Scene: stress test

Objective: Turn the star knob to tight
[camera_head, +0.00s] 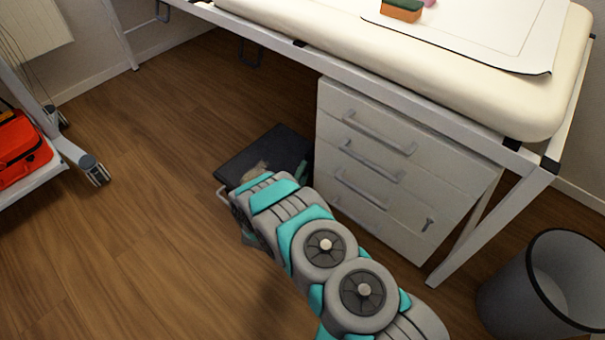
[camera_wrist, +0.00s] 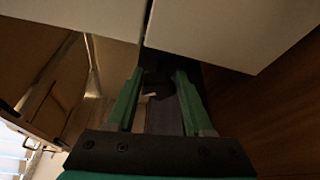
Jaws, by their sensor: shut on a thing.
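My gripper (camera_wrist: 159,74) shows in the wrist view, with its two green fingers on either side of a small dark thing (camera_wrist: 158,82). The fingers are shut on it. It is most likely the star knob, but its star shape and any tight mark are too dark to make out. In the head view my arm reaches down to the floor beside the drawer unit, and its wrist hides the fingertips and the knob.
A white drawer unit (camera_head: 388,165) stands under the padded table (camera_head: 470,85), just right of my arm. A dark flat panel (camera_head: 262,150) lies beyond my wrist. A grey bin (camera_head: 535,290) stands at right, a cart with a red case (camera_head: 18,148) at left. The wooden floor between is clear.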

